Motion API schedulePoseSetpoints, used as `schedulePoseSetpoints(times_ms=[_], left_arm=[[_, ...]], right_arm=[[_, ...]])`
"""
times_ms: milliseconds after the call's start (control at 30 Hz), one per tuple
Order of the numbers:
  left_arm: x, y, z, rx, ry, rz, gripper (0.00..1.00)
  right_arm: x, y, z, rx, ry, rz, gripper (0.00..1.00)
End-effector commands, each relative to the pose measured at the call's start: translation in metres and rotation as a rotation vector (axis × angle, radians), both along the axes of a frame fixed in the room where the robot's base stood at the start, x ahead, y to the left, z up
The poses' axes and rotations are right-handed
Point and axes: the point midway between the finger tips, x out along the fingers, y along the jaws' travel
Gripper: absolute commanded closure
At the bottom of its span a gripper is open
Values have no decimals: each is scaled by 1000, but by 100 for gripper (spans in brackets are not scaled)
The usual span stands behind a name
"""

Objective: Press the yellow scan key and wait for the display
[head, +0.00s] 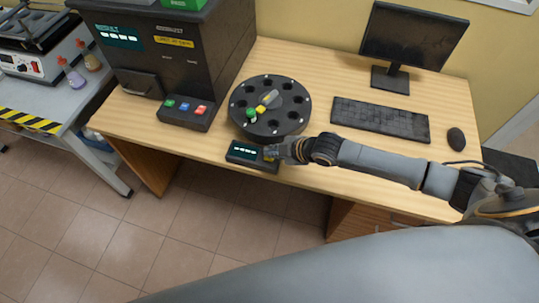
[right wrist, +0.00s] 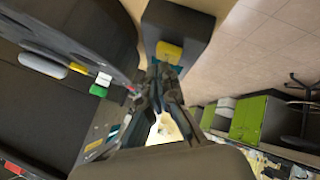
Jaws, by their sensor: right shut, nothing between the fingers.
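The small dark scanner box (head: 243,151) sits at the table's front edge, with a lit teal display (head: 244,152) showing small white marks too small to read. Its yellow scan key (right wrist: 169,52) shows in the right wrist view, at the near end of the box (right wrist: 186,22). My right gripper (head: 272,152) is shut and empty at the key end of the box and hides most of the key in the head view. In the right wrist view its fingertips (right wrist: 160,70) are right by the key; I cannot tell whether they touch it. My left gripper is not in view.
A black round carousel (head: 270,126) with a green-capped and a yellow-capped vial stands just behind the box. A large dark analyser (head: 180,70) with colored buttons stands to the left. A keyboard (head: 380,119), mouse (head: 456,138) and monitor (head: 412,37) are to the right.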

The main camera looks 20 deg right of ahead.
Motion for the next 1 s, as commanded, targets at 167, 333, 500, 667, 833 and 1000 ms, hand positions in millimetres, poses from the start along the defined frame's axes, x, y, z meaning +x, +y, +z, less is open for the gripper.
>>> schedulePoseSetpoints(times_ms=[167,333,500,667,833,1000], left_arm=[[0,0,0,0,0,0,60],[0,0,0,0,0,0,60],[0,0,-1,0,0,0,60],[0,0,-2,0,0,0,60],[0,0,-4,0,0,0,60],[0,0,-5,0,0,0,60]], right_arm=[[0,0,0,0,0,0,100],[0,0,0,0,0,0,100],[0,0,-2,0,0,0,100],[0,0,-4,0,0,0,100],[0,0,-6,0,0,0,100],[0,0,-8,0,0,0,100]])
